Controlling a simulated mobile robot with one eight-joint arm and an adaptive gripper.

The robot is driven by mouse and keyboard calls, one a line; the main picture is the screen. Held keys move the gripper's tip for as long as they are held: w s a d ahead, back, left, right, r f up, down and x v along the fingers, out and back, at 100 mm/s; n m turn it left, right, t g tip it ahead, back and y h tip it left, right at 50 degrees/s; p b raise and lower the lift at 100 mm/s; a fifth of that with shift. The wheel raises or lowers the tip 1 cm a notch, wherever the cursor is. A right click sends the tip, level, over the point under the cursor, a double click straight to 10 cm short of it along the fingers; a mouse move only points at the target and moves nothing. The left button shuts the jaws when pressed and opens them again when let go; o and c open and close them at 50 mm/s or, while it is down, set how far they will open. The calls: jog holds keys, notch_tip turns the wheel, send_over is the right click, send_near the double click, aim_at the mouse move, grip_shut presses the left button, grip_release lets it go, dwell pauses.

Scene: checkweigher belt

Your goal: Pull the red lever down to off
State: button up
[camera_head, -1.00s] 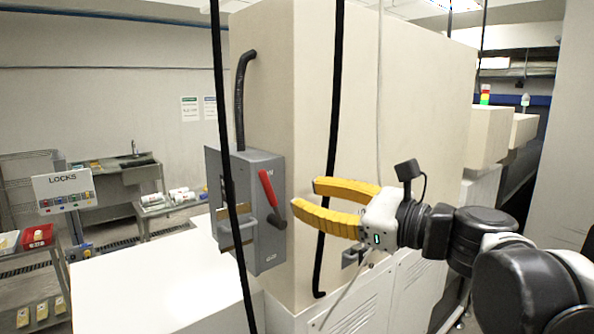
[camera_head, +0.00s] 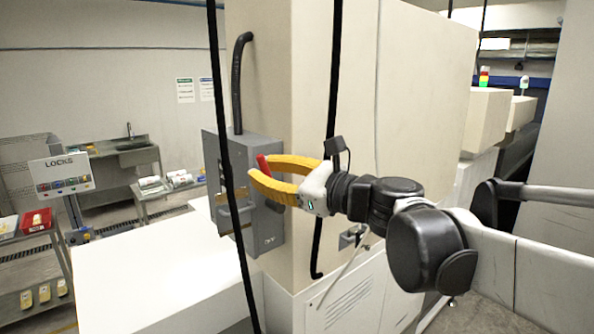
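The red lever (camera_head: 263,163) is on the front of a grey switch box (camera_head: 267,225) fixed to the beige cabinet. Only the upper end of the lever shows, pointing up; my fingers hide the rest. My gripper (camera_head: 259,167) has two yellow fingers, spread apart, reaching left to the box. Their tips are at the lever, one on each side of it as seen here. I cannot tell whether either finger touches it.
A dark cable (camera_head: 334,130) hangs just by my gripper, and another black cable (camera_head: 222,100) hangs in front of the box's left part. A white surface (camera_head: 165,275) lies below the box. A LOCKS sign (camera_head: 62,163) and shelves stand at the left.

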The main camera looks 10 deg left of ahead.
grip_shut()
